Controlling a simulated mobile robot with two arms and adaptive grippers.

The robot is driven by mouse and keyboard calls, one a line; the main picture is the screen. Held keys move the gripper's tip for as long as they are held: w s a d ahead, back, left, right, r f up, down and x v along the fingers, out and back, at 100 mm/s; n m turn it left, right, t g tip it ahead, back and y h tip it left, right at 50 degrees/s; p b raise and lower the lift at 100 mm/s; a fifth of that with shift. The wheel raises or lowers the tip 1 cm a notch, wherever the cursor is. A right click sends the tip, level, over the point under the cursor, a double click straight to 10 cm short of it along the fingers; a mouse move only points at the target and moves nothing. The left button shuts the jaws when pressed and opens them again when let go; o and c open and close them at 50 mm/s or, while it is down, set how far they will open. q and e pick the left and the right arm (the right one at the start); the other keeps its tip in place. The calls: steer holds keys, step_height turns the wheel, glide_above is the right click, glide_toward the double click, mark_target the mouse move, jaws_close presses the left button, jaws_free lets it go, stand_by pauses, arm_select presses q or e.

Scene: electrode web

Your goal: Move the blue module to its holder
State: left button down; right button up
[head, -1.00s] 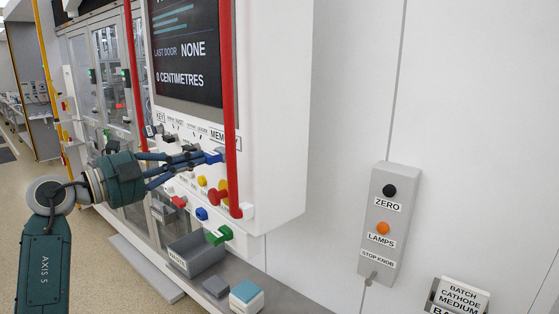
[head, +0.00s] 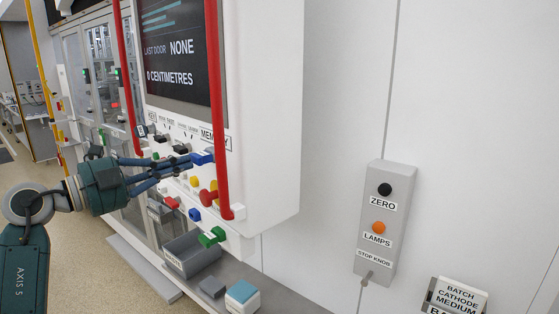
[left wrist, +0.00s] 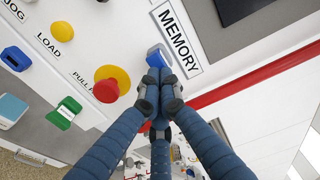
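The blue module (head: 203,157) is a small blue block at the white panel, just under the MEMORY label. It also shows in the left wrist view (left wrist: 157,58), at the fingertips. My left gripper (head: 196,160) has its fingers drawn together at the module; in the left wrist view the fingertips (left wrist: 159,74) close in on it and hide its near part. The module appears still against the panel. I cannot tell for sure which place is its holder. My right gripper is not in view.
A red vertical bar (head: 217,110) stands right of the module. Below are a red knob (head: 208,197), a green part (head: 212,237), a grey tray (head: 192,254) and a blue-topped white block (head: 242,296). A grey control box (head: 385,220) is on the right wall.

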arm_select(q)
steer(key=shift+s+a, duration=0.35)
steer(key=shift+a, duration=0.15)
steer(key=c, duration=2)
jaws_free()
